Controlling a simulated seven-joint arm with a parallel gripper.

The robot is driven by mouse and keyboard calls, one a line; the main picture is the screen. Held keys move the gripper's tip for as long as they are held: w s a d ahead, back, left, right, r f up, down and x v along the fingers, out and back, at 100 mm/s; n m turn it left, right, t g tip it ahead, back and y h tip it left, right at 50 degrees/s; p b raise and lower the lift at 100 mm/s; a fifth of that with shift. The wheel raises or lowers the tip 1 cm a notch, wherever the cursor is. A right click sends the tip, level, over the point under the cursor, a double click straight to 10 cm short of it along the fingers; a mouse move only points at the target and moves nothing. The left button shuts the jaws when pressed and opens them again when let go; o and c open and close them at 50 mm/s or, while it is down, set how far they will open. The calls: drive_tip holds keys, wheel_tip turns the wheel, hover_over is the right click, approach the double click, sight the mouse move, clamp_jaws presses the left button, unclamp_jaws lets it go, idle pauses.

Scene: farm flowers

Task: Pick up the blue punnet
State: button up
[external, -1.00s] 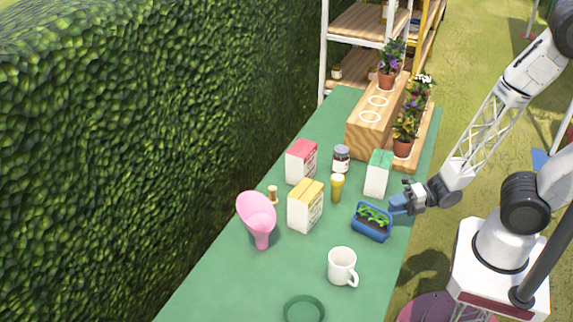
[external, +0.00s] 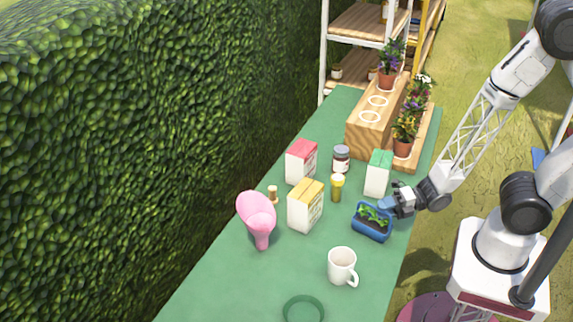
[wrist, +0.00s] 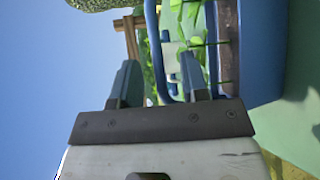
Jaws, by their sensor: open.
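The blue punnet (external: 371,230) stands upright on the green table, with green seedlings in it and a handle arching over it. In the wrist view the punnet (wrist: 262,55) fills the right side, and its handle (wrist: 153,45) shows between my two fingertips. My gripper (external: 385,204) is open and empty at the punnet's upper right edge, level with the handle. In the wrist view my gripper (wrist: 157,75) has its fingers apart, on either side of the handle bar. I cannot tell whether a finger touches it.
A green-and-white carton (external: 378,173) stands close behind the punnet. A yellow-topped bottle (external: 337,187) and a yellow carton (external: 305,206) are to its left. A white mug (external: 342,266) is in front. The green table (external: 225,290) is clear at front left.

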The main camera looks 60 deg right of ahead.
drive_tip(key=shift+x, duration=0.85)
clamp_jaws()
